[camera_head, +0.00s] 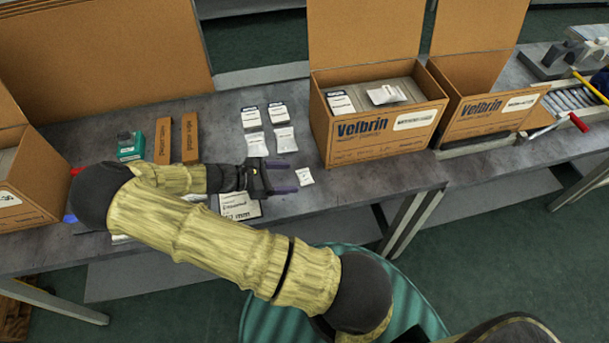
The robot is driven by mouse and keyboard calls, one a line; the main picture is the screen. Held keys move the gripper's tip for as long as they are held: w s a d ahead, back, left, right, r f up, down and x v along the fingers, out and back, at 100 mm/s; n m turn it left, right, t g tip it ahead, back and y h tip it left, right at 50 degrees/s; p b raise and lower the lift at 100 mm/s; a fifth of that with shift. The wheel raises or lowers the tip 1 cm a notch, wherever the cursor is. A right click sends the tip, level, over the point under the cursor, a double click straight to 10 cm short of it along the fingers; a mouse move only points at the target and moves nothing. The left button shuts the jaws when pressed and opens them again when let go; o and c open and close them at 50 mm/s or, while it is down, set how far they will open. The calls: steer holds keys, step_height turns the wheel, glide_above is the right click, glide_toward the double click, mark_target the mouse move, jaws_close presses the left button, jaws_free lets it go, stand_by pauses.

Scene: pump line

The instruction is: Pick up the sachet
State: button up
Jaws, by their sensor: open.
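A small white sachet (305,176) lies flat on the grey table, just right of my fingertips. My gripper (289,177) is open, with its two dark fingers pointing right towards this sachet. The sachet appears just beyond the fingertips; I cannot tell the gripper's height above the table. Two more white sachets, a left one (256,145) and a right one (286,140), lie farther back. Another sachet (387,94) lies inside the open Velbrin box (385,135).
Small printed packs (277,113) lie behind the sachets. Two brown cartons (190,139) and a green box (131,147) stand left. A white printed card (240,207) lies partly under my arm. A second Velbrin box (487,112) stands right. The table's front edge is close.

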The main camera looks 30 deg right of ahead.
mark_target(304, 174)
steer(key=shift+d, duration=0.1)
steer(key=x, duration=0.2)
steer(key=p+x, duration=0.1)
steer(key=x, duration=0.2)
steer(key=shift+w+d+r, duration=0.15)
steer(key=shift+w+r, duration=0.05)
steer(key=c, duration=1)
